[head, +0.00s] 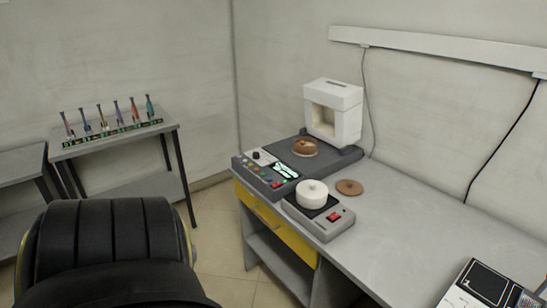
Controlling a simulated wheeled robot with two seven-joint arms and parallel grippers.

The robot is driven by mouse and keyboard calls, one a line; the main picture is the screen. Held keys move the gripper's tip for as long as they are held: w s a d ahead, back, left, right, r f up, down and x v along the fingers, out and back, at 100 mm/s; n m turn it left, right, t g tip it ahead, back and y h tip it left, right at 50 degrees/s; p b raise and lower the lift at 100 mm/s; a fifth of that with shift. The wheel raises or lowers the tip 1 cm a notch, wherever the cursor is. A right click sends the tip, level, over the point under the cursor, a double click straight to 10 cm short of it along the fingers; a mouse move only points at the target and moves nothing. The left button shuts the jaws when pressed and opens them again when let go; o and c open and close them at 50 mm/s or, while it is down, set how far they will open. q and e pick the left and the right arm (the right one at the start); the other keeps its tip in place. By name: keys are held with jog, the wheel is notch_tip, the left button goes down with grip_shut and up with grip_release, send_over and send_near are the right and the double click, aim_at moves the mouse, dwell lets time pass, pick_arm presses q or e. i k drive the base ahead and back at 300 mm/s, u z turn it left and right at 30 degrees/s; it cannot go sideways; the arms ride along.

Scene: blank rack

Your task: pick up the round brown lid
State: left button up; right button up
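A round brown lid (349,187) lies flat on the grey bench top (400,222), just right of a white round pot (312,195). The pot sits on a small grey device with a red switch (333,217). Another round brown piece (305,147) sits on the dark console behind; I cannot tell whether it is also a lid. Neither of my grippers is in view.
A dark console with buttons (276,184) and a white box-shaped unit (333,112) stand behind the lid. A calculator-like device (485,285) lies at the bench's front right. A side table (115,139) holds several coloured tools. Bench space right of the lid is clear.

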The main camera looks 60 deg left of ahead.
aim_at(350, 187)
jog(key=u, duration=1.85)
